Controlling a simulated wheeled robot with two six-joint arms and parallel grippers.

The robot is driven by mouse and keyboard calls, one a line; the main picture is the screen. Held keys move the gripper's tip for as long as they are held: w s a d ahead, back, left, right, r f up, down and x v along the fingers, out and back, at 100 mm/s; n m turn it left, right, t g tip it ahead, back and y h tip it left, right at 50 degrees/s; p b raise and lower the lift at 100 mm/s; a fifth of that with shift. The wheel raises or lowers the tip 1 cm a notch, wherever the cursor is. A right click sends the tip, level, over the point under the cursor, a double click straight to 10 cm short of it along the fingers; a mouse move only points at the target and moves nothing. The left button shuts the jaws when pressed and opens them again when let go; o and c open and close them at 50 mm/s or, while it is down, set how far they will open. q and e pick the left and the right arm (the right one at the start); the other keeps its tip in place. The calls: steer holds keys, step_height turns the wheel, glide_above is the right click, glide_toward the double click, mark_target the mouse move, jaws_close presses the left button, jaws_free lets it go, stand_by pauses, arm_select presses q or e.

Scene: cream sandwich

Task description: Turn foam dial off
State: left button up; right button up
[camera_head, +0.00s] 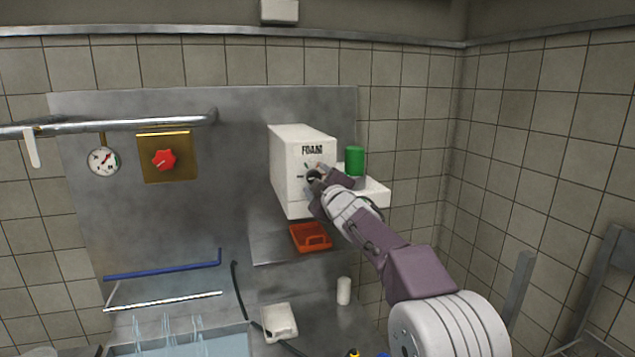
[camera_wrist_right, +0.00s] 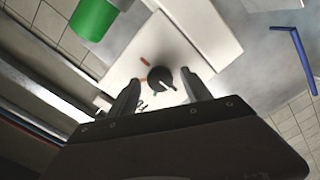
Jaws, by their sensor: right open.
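The white box marked FOAM (camera_head: 300,160) is fixed to the steel back panel in the head view. Its black foam dial (camera_head: 313,175) is partly covered by my right gripper (camera_head: 318,187). My right gripper (camera_wrist_right: 160,92) is open, with one finger on each side of the dial. Whether the fingers touch the dial cannot be told. My left gripper is not in view.
A green cylinder (camera_head: 354,160) stands on a white ledge (camera_head: 376,191) right of the box. An orange tray (camera_head: 310,237) lies below. A red knob (camera_head: 163,160) and a gauge (camera_head: 103,161) are on the panel at left, under a steel pipe (camera_head: 150,122).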

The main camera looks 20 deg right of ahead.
steer(key=s+b, duration=0.2)
steer(key=s, duration=0.7)
steer(key=shift+d, duration=0.15)
steer(key=s+a+f+m+g+b, duration=0.1)
steer(key=s+f+m+g+b, duration=0.25)
steer(key=f, duration=1.45)
steer(key=s+a+f+m+g+b, duration=0.15)
steer(key=s+f+g+b, duration=0.3)
steer(key=f, duration=1.25)
steer(key=s+f+m+g, duration=0.3)
steer(key=s+f, duration=0.5)
steer(key=s, duration=0.3)
steer(key=s+f+m+g, duration=0.4)
steer(key=s+f, duration=0.4)
steer(key=s, duration=0.3)
steer(key=shift+s+f+g, duration=0.25)
steer(key=shift+s+g, duration=0.15)
steer(key=shift+g, duration=0.5)
